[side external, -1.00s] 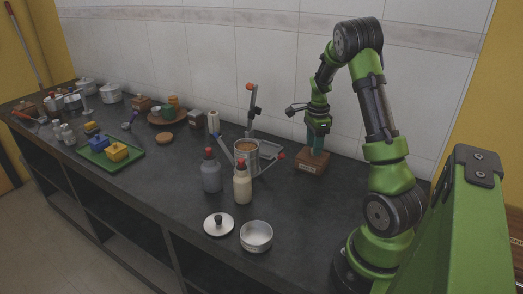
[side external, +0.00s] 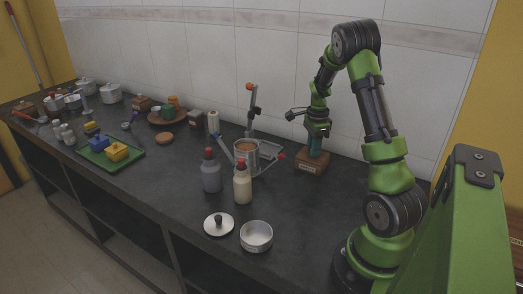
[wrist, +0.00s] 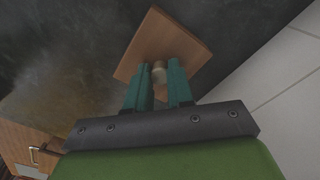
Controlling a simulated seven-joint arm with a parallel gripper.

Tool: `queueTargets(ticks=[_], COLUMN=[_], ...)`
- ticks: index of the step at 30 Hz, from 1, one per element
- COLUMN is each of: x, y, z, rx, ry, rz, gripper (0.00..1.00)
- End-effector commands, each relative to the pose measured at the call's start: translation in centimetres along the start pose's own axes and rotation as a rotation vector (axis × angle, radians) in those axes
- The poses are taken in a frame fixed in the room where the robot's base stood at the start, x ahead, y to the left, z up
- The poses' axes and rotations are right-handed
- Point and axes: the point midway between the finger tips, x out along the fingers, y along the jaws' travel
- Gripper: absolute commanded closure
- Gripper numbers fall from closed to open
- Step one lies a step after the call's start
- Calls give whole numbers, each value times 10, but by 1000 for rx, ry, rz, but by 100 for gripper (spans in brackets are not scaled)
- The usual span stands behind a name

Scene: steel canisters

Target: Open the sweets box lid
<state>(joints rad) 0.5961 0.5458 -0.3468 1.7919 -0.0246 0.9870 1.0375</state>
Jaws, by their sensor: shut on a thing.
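The sweets box (side external: 312,164) is a small brown wooden box with a pale label on its front. It stands on the dark counter near the wall, left of my arm's base. Its square wooden lid (wrist: 150,43) fills the upper middle of the wrist view, with a small round knob (wrist: 159,69) near its centre. My gripper (side external: 315,153) points down over the box. In the wrist view its two green fingers (wrist: 159,78) are shut on the knob from both sides. I cannot tell any gap between lid and box; the inside is hidden.
A steel bowl (side external: 256,236) and a knobbed round lid (side external: 219,224) lie at the front. The counter between bowl and box is clear.

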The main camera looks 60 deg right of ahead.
Motion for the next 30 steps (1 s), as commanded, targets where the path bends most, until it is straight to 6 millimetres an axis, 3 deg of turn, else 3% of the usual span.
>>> queueTargets(ticks=[4,12,24,25,29,30], x=[-1,-1,-1,0,0,0], y=[8,47,56,56,56,56], z=[9,48,56,56,56,56], rx=[-4,-5,1,1,0,0], ry=[0,0,-4,-4,-3,-3], rz=[0,-2,4,4,4,3], gripper=[100,100,100,74,54,54])
